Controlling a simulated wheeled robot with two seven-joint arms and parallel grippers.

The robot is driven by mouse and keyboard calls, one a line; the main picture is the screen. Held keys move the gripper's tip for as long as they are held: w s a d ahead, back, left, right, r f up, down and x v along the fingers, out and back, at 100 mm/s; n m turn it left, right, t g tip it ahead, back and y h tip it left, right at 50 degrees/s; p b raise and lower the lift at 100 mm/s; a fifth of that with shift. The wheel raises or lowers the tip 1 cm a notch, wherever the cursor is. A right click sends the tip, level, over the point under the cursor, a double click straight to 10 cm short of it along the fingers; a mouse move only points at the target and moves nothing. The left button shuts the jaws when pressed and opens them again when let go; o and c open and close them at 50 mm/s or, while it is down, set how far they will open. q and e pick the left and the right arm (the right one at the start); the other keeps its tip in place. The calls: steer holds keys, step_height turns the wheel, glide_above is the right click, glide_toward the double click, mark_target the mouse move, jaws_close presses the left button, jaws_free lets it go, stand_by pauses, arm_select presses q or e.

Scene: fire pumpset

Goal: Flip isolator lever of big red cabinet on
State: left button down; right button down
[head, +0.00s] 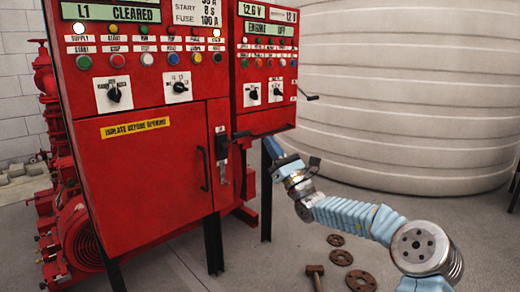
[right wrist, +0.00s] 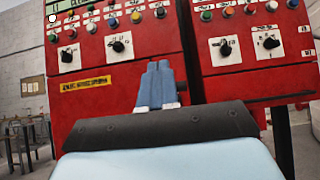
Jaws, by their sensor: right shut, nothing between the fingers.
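The big red cabinet (head: 150,180) stands at the left in the head view, with a door and a narrow panel right of it. The isolator lever (head: 222,147) appears as a dark handle on that narrow panel; I cannot tell its position clearly. My right gripper (head: 270,148) is just right of the panel, apart from the lever as far as I can see. Its blue fingers (right wrist: 157,84) are together and empty in the right wrist view, in front of the big cabinet's right part. The lever is not clearly visible there. My left gripper is not in view.
A smaller red cabinet (head: 264,60) adjoins on the right, with a dark crank (head: 308,96) on its side. A large pale tank (head: 400,90) stands behind. A hammer (head: 316,272) and several rusty discs (head: 361,281) lie on the floor. A red pump (head: 75,230) is at left.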

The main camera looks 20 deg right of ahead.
steer(key=shift+s+d+r, duration=0.15)
steer(key=shift+s+d, duration=0.05)
steer(key=shift+s, duration=0.4)
steer(key=shift+s+d+r, duration=0.15)
steer(key=shift+s+d, duration=0.05)
steer(key=shift+s, duration=0.4)
steer(key=a+f+n+g+y, duration=0.2)
steer(key=a+f+n+g, duration=0.3)
steer(key=a+f, duration=0.55)
steer(key=a+f+n+g+y, duration=0.25)
steer(key=a+f+g, duration=0.45)
steer(key=f, duration=0.6)
steer(key=s+a+f+n+g+h, duration=0.25)
steer(key=s+a+f, duration=0.2)
steer(key=f, duration=0.45)
steer(key=s+a+f+n+g+h, duration=0.1)
steer(key=s+a+f+n+g, duration=0.25)
steer(key=s+f, duration=0.4)
steer(key=s+d+f+n+g+h, duration=0.1)
steer(key=s+f+n+g+h, duration=0.4)
steer(key=s+f+n, duration=1.1)
steer(key=s+f+h, duration=0.1)
steer(key=s+f, duration=0.3)
steer(key=s, duration=0.3)
steer(key=shift+s+f+n+g, duration=0.35)
steer(key=shift+s+f+g, duration=0.05)
